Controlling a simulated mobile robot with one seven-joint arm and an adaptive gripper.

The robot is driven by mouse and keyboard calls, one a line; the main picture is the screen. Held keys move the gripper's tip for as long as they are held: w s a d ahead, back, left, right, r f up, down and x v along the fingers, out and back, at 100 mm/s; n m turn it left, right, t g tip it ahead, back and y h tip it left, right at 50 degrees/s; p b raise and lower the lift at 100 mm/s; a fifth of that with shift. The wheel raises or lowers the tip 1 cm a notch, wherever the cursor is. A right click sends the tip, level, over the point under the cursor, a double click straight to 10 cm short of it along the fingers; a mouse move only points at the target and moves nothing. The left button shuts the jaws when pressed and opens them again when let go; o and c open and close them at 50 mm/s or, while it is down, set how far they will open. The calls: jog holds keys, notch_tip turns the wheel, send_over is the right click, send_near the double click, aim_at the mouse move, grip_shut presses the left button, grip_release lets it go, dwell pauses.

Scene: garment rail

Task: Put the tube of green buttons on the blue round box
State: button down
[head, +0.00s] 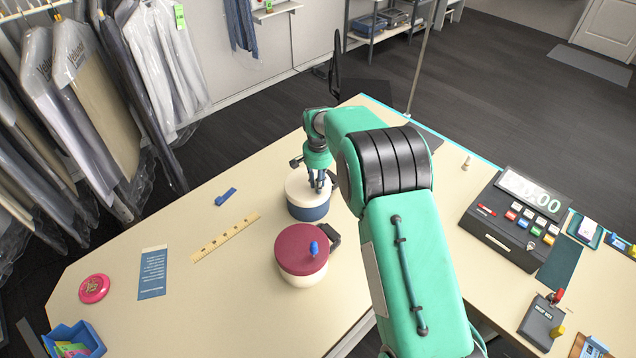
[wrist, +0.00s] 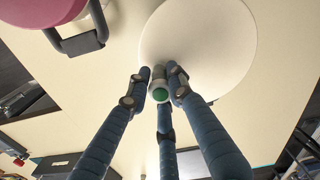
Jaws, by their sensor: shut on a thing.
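The blue round box (head: 309,211) stands on the counter, blue below with a cream lid. My gripper (head: 319,184) is over this lid, pointing down. In the wrist view my gripper (wrist: 160,85) has its three fingers closed around a small tube with a green end (wrist: 159,93). The cream lid (wrist: 205,38) fills the upper middle of that view behind the tube. The tube is mostly hidden by the fingers in the head view. I cannot tell whether its lower end touches the lid.
A round container with a maroon lid (head: 300,243), a dark side handle and a blue object on top stands just in front of the box. A yellow ruler (head: 225,238) and blue card (head: 153,272) lie left. A cash register (head: 515,222) stands right.

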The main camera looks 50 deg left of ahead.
jog(key=shift+f, duration=0.15)
jog(key=c, duration=1.5)
grip_release()
jog(key=shift+c, duration=0.2)
notch_tip(320, 180, up, 12)
jog(key=shift+r+b, duration=0.15)
jog(key=shift+b, duration=0.75)
